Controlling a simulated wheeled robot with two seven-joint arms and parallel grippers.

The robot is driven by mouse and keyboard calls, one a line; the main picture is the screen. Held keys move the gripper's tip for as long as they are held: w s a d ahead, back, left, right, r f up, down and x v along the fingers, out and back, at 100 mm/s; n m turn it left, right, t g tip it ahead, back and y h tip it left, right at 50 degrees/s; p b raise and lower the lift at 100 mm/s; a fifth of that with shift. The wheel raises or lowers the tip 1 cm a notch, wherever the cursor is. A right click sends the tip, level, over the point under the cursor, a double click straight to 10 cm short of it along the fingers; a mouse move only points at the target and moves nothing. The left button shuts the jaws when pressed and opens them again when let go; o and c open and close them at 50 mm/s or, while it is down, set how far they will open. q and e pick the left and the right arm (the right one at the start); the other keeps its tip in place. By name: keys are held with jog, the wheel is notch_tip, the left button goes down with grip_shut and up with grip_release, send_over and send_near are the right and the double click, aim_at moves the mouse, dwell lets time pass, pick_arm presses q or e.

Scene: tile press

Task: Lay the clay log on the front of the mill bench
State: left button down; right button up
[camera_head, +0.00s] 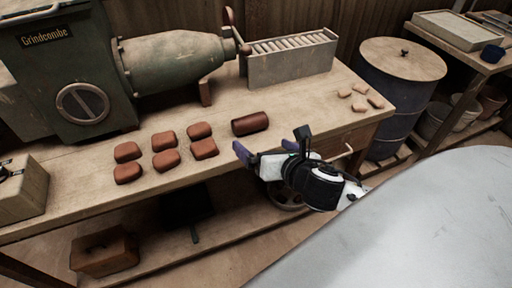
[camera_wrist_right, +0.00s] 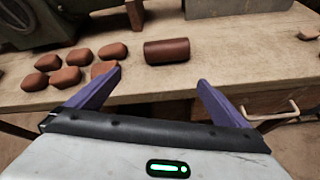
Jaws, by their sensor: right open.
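The clay log (camera_head: 250,123), a short reddish-brown cylinder, lies on its side on the mill bench (camera_head: 225,185), near the front edge and right of several clay lumps. It also shows in the right wrist view (camera_wrist_right: 167,50), ahead of the fingers and apart from them. My right gripper (camera_head: 272,143) is open and empty at the bench's front edge, just right of and nearer than the log. Its purple fingers (camera_wrist_right: 158,88) are spread wide in the right wrist view. My left gripper is in neither view.
Several rounded clay lumps (camera_head: 166,159) sit left of the log. The green mill (camera_head: 175,62) stands behind, with a grey slotted rack (camera_head: 290,62) beside it. Small clay pieces (camera_head: 360,107) lie at the bench's right end. A lidded drum (camera_head: 402,60) stands beyond.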

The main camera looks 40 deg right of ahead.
jog(key=s+a+f+m+g+y, duration=0.2)
jog(key=s+a+f+m, duration=0.5)
jog(key=m, duration=0.7)
jog(key=s+a+f+m+g+y, duration=0.1)
jog(key=s+a+f+m+y, duration=0.2)
jog(key=s+a+f+m, duration=0.5)
notch_tip(320, 180, down, 4)
jog(key=m, duration=0.6)
jog(key=shift+a+g, duration=0.3)
jog(key=shift+g, duration=0.1)
jog(key=shift+s, duration=0.1)
jog(key=shift+r+p, duration=0.35)
jog(key=shift+p, duration=0.15)
